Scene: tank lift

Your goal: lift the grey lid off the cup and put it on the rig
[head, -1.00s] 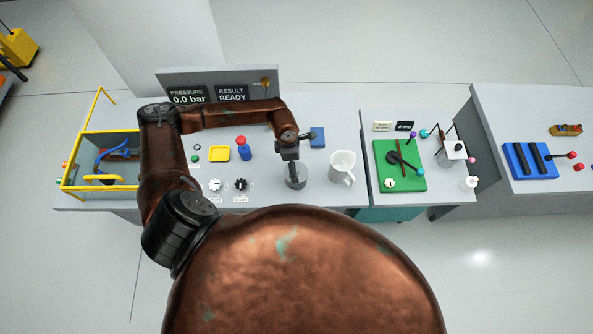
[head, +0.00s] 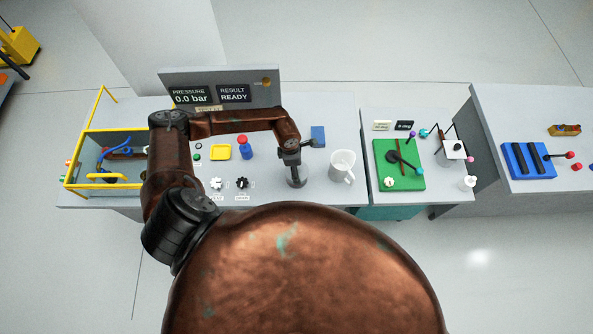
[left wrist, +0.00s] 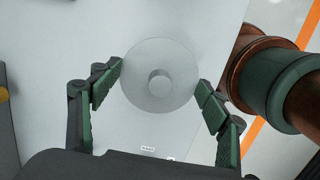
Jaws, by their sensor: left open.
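The grey lid (head: 297,183) is a round disc at the front of the table; in the left wrist view it shows as a disc with a round knob (left wrist: 160,80) at its middle. What lies beneath it is hidden. My left gripper (head: 294,168) points down over it. In the left wrist view my left gripper (left wrist: 159,78) is open, with a finger on either side of the disc and nothing held. A white mug (head: 342,168) with a handle stands just right of the lid, apart from it. My right gripper is not in view.
A yellow-framed unit (head: 92,160) stands at the table's left end. A display panel (head: 218,92) reads 0.0 bar and READY. A blue-and-red bottle (head: 245,148), a yellow tray (head: 220,152) and a blue block (head: 318,136) lie nearby. A green board (head: 410,178) is farther right.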

